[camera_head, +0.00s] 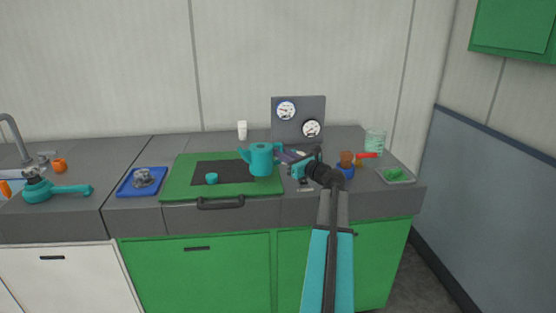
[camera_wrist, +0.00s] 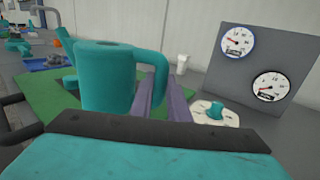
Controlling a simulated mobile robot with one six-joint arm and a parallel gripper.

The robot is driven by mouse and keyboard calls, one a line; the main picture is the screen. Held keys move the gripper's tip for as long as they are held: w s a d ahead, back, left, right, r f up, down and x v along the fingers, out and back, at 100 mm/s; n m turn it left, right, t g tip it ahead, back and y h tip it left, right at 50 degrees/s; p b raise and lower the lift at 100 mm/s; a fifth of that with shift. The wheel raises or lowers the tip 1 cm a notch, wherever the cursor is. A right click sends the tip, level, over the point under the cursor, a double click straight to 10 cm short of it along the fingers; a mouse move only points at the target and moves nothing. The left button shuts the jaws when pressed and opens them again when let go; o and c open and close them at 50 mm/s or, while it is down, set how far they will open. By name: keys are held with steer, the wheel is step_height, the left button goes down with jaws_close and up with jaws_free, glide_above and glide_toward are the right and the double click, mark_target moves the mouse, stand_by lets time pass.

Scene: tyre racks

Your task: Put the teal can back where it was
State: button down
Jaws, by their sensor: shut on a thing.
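The teal can (camera_head: 261,160) has a spout on its left and a loop handle on its right. It is upright at the right part of the green board (camera_head: 178,190); I cannot tell whether its base touches the board. In the wrist view the teal can (camera_wrist: 106,75) fills the left middle. My gripper (camera_head: 285,156) reaches it from the right. In the wrist view the purple fingers of my gripper (camera_wrist: 165,92) are at the can's handle and shut on it. The exact contact is partly hidden.
A small teal cup (camera_head: 211,179) stands on the board's dark panel. A white cup (camera_head: 242,130) and a gauge panel (camera_head: 298,108) stand behind. A white piece with a teal knob (camera_wrist: 215,113) is right of my fingers.

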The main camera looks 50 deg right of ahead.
steer(key=shift+w+d+f, duration=0.1)
steer(key=shift+w+d, duration=0.2)
steer(key=shift+w, duration=0.5)
steer(key=shift+w+d, duration=0.3)
steer(key=shift+w, duration=0.45)
steer(key=shift+f, duration=1.75)
steer(key=shift+f, duration=0.15)
steer(key=c, duration=1.7)
jaws_free()
steer(key=shift+p, duration=0.3)
steer(key=s, duration=0.4)
steer(key=s+a+b, duration=0.1)
steer(key=s, duration=0.7)
steer(key=shift+a, duration=0.15)
steer(key=shift+s, duration=0.1)
